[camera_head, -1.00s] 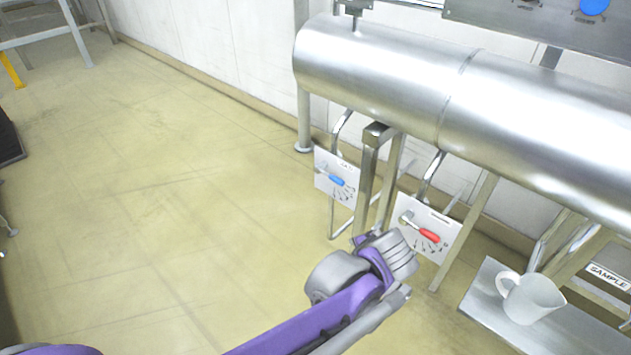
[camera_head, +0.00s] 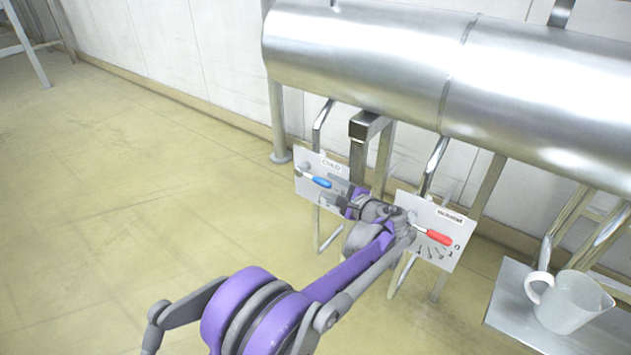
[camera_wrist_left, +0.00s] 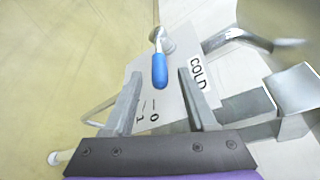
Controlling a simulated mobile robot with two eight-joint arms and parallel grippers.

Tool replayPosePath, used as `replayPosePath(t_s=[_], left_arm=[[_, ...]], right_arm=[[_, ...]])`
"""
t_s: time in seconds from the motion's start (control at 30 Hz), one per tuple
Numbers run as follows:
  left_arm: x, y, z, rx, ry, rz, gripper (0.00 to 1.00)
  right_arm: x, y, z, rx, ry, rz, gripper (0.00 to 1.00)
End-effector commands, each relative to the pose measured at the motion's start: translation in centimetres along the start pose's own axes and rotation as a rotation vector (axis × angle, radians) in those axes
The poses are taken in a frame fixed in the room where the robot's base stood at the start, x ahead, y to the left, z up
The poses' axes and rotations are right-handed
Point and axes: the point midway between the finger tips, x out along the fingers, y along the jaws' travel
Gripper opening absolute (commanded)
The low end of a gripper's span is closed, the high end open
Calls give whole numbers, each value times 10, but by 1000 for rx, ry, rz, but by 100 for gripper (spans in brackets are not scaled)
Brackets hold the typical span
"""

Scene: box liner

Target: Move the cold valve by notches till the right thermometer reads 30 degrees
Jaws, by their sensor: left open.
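The cold valve's blue handle (camera_head: 321,183) sits on a white plate (camera_head: 305,184) marked COLD. In the left wrist view the blue handle (camera_wrist_left: 160,70) lies between and just beyond the two fingertips, which look apart from it. My left gripper (camera_head: 332,192) is open in front of that plate; in the wrist view its fingers (camera_wrist_left: 160,82) are spread on either side of the handle. Notch marks 0 and 1 show on the plate (camera_wrist_left: 160,108). A second plate (camera_head: 440,258) with a red handle (camera_head: 436,236) is to the right, partly behind my arm. No thermometer shows now. My right gripper is out of view.
A large steel cylinder (camera_head: 400,62) runs above the valves. A steel post (camera_head: 360,155) stands between the plates. A white jug (camera_head: 570,302) stands on a metal shelf (camera_head: 512,318) at the lower right.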

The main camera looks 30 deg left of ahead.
Motion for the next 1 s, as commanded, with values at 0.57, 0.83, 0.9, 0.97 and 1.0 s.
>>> replayPosePath(t_s=[0.57,0.83,0.9,0.97,1.0], left_arm=[[68,1,0,-2,0,2,57],[68,1,0,-2,1,2,44],[68,1,0,-2,1,2,32],[68,1,0,-2,1,2,21],[68,1,0,-2,1,2,14]], right_arm=[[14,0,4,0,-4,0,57],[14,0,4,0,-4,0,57],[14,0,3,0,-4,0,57],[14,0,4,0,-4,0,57],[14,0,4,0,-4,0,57]])
